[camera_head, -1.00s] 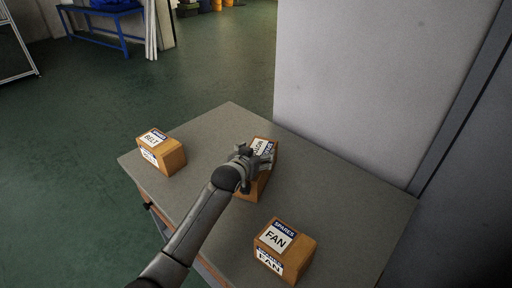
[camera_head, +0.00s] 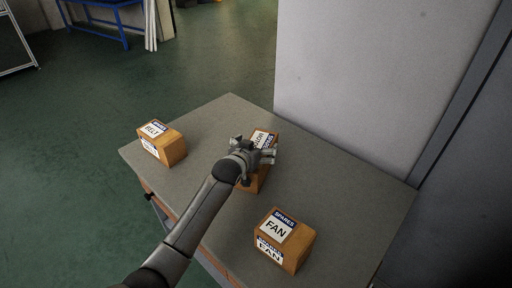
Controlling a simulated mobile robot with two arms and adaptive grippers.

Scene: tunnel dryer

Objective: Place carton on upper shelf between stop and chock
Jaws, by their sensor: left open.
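Three brown cartons with white-and-blue labels stand on a grey-topped table (camera_head: 225,120). The carton labelled BELT (camera_head: 172,151) is at the left. The carton labelled FAN (camera_head: 297,247) is at the front right. A third carton (camera_head: 263,177), its label partly covered and seeming to read MOTOR, stands between them. My left gripper (camera_head: 257,150) is open over this middle carton and hides part of its top. I cannot tell whether its fingers touch the carton. My right gripper is not in view. No shelf, stop or chock shows.
A pale wall panel (camera_head: 370,90) rises along the table's back right side, with a dark panel at far right. Green floor (camera_head: 110,90) is open to the left. A blue-framed bench (camera_head: 100,22) stands far off at top left.

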